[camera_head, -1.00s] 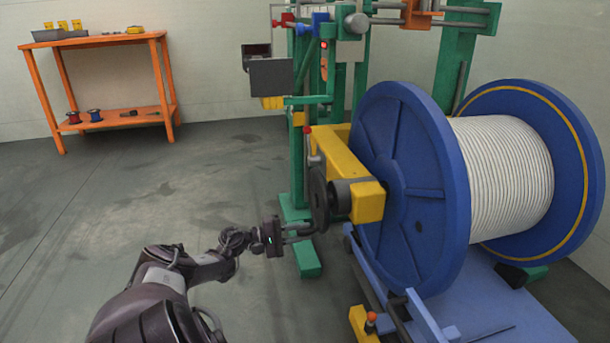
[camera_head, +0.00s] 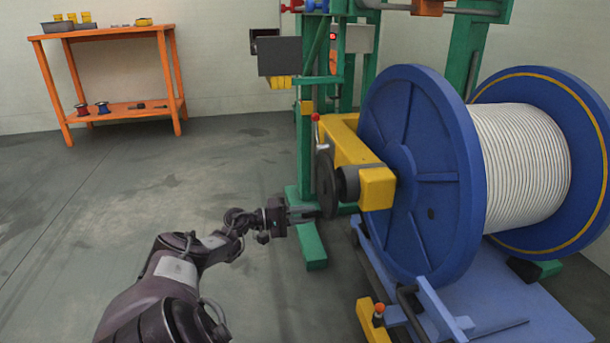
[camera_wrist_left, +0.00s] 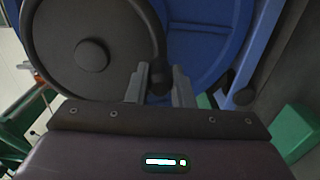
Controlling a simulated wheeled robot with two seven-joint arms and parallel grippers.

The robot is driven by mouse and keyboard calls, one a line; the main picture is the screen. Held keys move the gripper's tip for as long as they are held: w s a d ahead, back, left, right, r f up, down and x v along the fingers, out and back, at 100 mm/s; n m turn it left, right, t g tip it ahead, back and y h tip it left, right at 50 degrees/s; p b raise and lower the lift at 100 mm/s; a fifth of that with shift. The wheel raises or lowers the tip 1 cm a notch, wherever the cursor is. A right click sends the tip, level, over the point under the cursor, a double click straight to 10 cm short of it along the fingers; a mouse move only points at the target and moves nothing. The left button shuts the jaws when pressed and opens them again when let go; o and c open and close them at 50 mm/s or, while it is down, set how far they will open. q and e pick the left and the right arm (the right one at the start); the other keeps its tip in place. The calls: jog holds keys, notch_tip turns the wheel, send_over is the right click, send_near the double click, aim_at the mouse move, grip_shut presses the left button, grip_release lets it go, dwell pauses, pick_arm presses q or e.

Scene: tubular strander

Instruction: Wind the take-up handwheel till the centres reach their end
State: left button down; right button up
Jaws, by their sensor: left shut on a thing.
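The take-up handwheel (camera_head: 326,185) is a dark disc on the left end of the yellow housing (camera_head: 352,150), beside the big blue reel (camera_head: 425,180) wound with white strand (camera_head: 520,165). My left gripper (camera_head: 309,213) is at the lower part of the handwheel's rim. In the left wrist view the handwheel (camera_wrist_left: 92,55) fills the upper left, and the left gripper (camera_wrist_left: 160,85) is shut on its dark handle knob (camera_wrist_left: 160,78), one finger on each side. The centres inside the reel are hidden. My right gripper is not in view.
A green frame (camera_head: 303,150) with a grey box (camera_head: 279,56) stands behind the handwheel. A light blue base (camera_head: 500,300) lies under the reel, with a yellow block (camera_head: 373,322) in front. An orange table (camera_head: 110,108) stands at the back left. The left floor is clear.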

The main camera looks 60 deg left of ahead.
pick_arm(q)
jog(key=shift+a, duration=0.1)
jog(key=c, duration=1.3)
grip_release()
jog(key=shift+o, duration=0.2)
jog(key=v, duration=0.7)
jog(key=shift+s+b, duration=0.35)
jog(key=shift+s+a, duration=0.1)
jog(key=shift+a, duration=0.05)
